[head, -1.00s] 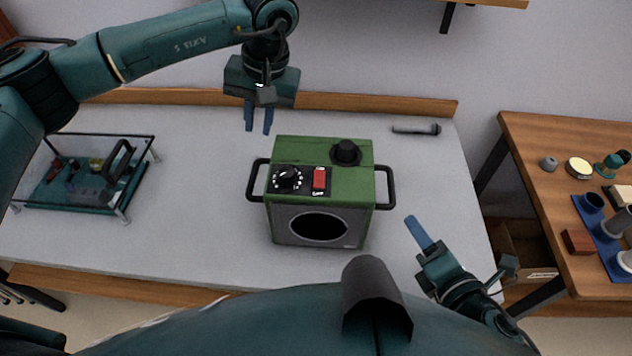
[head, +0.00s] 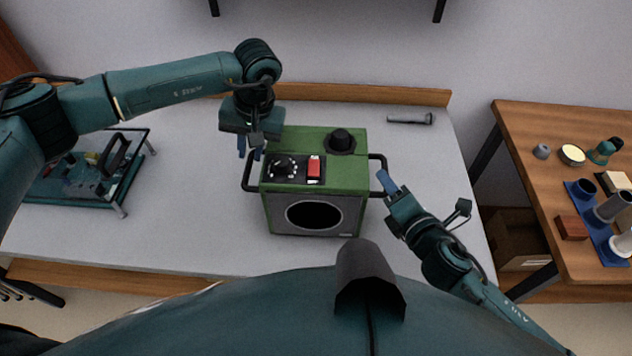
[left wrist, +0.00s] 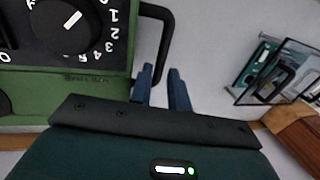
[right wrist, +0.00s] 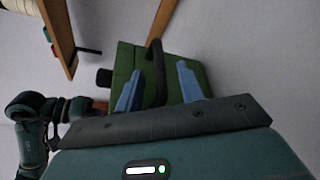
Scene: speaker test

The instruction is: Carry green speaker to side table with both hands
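The green speaker (head: 345,174) stands upright on the grey table, with a black handle on each side. My left gripper (head: 249,147) is open just above and behind its left handle (head: 249,173). In the left wrist view the left handle (left wrist: 164,38) runs down toward the gap between the fingers (left wrist: 161,85). My right gripper (head: 388,184) is at the right handle (head: 380,160). In the right wrist view its fingers (right wrist: 158,85) are open, with the right handle (right wrist: 157,72) showing between them. I cannot tell whether either gripper touches its handle.
The wooden side table (head: 535,190) stands to the right, across a gap from the grey table (head: 190,235). A glass-topped case (head: 85,175) is at the left. A dark cylindrical tool (head: 410,118) lies at back right.

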